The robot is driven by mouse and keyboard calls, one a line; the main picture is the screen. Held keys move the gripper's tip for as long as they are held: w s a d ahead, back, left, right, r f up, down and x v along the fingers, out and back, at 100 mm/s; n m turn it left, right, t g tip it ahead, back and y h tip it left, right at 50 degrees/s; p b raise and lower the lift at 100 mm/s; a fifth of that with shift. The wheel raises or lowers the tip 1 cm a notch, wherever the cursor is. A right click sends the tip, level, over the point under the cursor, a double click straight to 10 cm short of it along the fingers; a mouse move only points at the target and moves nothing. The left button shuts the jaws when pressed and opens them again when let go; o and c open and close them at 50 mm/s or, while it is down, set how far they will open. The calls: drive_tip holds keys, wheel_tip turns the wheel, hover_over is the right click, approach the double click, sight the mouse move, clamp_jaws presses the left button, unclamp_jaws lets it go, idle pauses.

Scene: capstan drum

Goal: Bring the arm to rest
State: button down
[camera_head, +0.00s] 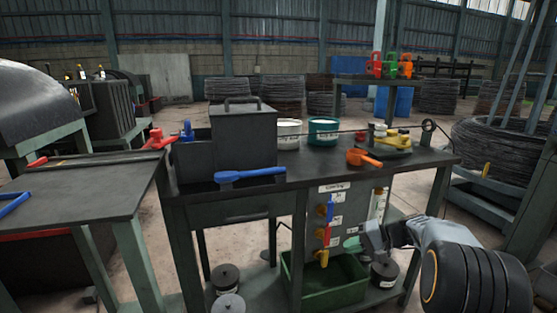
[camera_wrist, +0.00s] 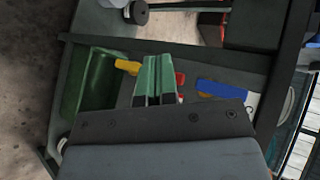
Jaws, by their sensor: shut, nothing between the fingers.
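My gripper (camera_head: 354,243) is at the lower right in the head view, in front of the dark workbench and below its top. In the wrist view its two green fingers (camera_wrist: 158,62) are together, with nothing held. Behind the fingers is a grey panel (camera_head: 312,232) under the bench, with a red and blue lever (camera_head: 328,228) and yellow handles. The wrist view shows a yellow handle (camera_wrist: 127,66) left of the fingertips and a blue part (camera_wrist: 220,88) to the right. I cannot tell the exact gap between fingers and panel.
A green crate (camera_head: 325,287) stands on the lower shelf. The bench top (camera_head: 315,168) holds a blue tool (camera_head: 250,174), an orange scoop (camera_head: 363,158) and two tins (camera_head: 323,132). A side table (camera_head: 75,195) is at left. Wire coils (camera_head: 510,150) stand at right.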

drive_tip(key=s+a+r+n+h+p, duration=0.2)
drive_tip(key=s+r+h+p, duration=0.3)
drive_tip(key=s+r+p, duration=0.5)
drive_tip(key=s+a+r+n+h+p, duration=0.2)
drive_tip(key=s+r+h+p, duration=0.4)
drive_tip(key=s+r+p, duration=0.5)
drive_tip(key=s+a+r, duration=0.1)
drive_tip(key=s+r, duration=0.1)
drive_tip(key=s, duration=0.1)
drive_tip(key=shift+a+r, duration=0.35)
